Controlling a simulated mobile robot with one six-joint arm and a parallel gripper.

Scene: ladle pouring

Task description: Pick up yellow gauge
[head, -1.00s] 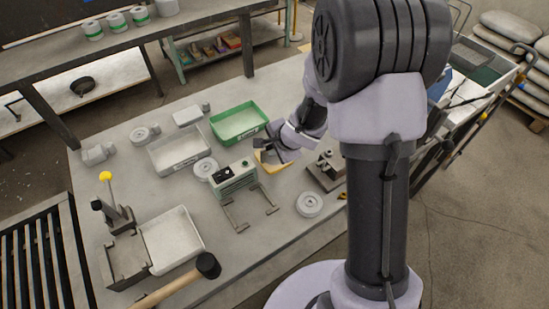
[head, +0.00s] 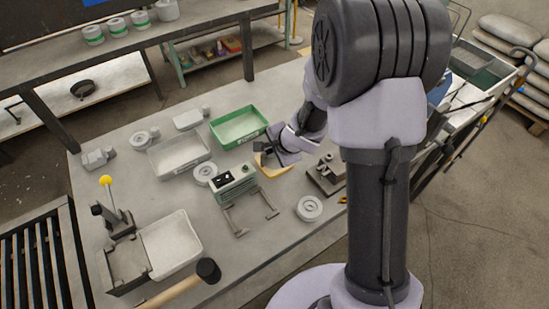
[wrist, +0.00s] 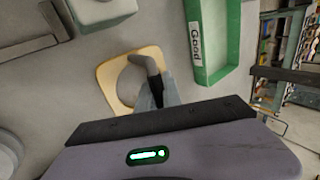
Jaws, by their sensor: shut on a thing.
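The yellow gauge (wrist: 104,78) is a flat, pale yellow plate with a large round opening, seen in the wrist view left of centre. In the head view the gauge (head: 270,170) is partly hidden by my gripper (head: 268,151). My gripper (wrist: 153,82) is shut on the right side of the gauge in the wrist view. The gauge lies low over the grey table; I cannot tell whether it touches the top.
A green bin (head: 238,140) labelled "Good" stands just behind the gauge. A green-grey instrument (head: 235,186) with a two-armed frame is to its left. A dark fixture (head: 325,180) is to its right. Grey discs and trays stand around.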

